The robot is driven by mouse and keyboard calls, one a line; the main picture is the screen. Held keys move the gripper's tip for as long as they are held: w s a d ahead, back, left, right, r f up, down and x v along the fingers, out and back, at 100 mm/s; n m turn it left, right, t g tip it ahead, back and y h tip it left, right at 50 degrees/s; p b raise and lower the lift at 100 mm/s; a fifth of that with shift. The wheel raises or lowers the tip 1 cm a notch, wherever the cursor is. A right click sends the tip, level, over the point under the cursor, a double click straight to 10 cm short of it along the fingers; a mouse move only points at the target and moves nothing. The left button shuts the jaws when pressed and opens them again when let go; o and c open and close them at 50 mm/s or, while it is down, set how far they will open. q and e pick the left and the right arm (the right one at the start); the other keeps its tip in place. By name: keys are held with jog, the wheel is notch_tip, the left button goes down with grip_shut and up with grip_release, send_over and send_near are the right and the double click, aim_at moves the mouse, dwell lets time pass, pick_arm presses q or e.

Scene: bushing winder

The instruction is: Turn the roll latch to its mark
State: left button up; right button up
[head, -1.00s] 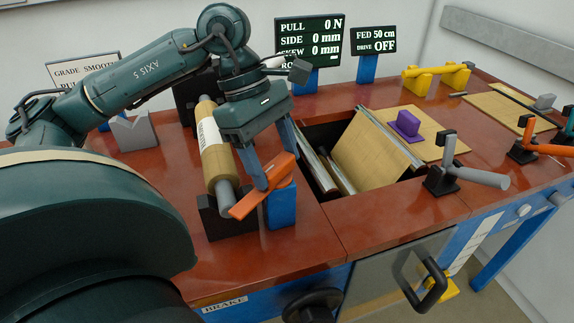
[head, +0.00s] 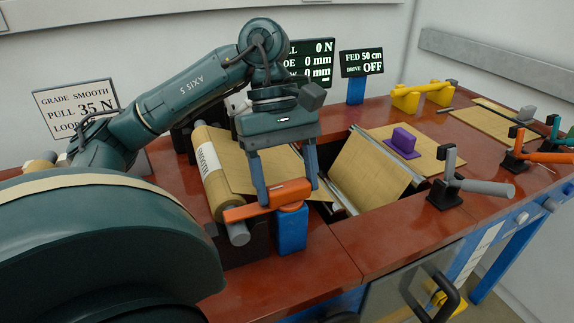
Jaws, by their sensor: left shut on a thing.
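The roll latch (head: 240,213) is an orange bar on top of a blue post (head: 292,232). It lies nearly level across the picture, its left end over the grey shaft end (head: 238,234) of the paper roll (head: 209,172). My left gripper (head: 288,194) points down from above and is shut on the latch, one finger near its middle and the other at its right end. I cannot make out the latch's mark. My right gripper is not in view.
Brown paper (head: 255,170) runs from the roll toward an open well with a tilted brown board (head: 368,172). A purple block (head: 404,140) sits on a flat sheet beyond. A grey-handled lever (head: 468,187) stands to the right. The red tabletop (head: 345,237) in front is clear.

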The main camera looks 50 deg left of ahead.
pick_arm(q)
jog(key=shift+r, duration=0.1)
dwell(0.4)
jog(key=o, duration=1.4)
jog(key=p+v, duration=0.3)
jog(key=v, duration=0.4)
jog(key=shift+r, duration=0.2)
